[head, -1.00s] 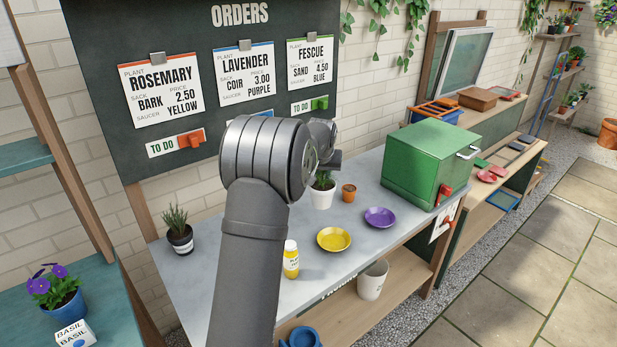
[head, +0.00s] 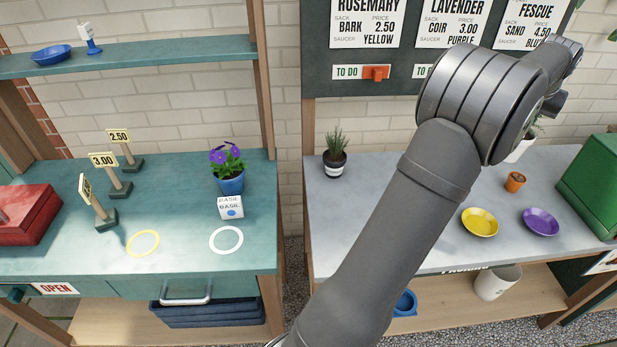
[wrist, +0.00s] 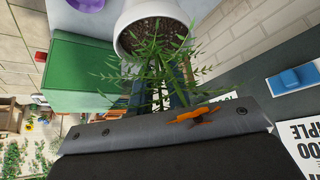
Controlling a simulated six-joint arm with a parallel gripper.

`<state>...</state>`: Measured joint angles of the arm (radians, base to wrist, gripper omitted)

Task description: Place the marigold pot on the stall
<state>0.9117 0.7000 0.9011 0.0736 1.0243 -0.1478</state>
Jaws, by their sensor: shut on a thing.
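My gripper (wrist: 165,88) is shut on the white pot (wrist: 150,14) with feathery green leaves, taken to be the marigold pot. An orange bloom (wrist: 195,114) shows against the gripper body in the wrist view. In the head view the white pot (head: 521,150) is partly behind my arm, over the back of the grey bench, and my gripper's fingers are hidden. The stall (head: 185,262) is the teal counter at the left, with an OPEN sign on its front.
On the stall stand a purple-flowered blue pot (head: 229,183), a BASIL block (head: 230,207), price signs (head: 103,160) and a red box (head: 25,215). Yellow (head: 142,243) and white (head: 226,240) rings mark its front. The bench holds a yellow saucer (head: 480,222), purple saucer (head: 541,221) and terracotta pot (head: 515,181).

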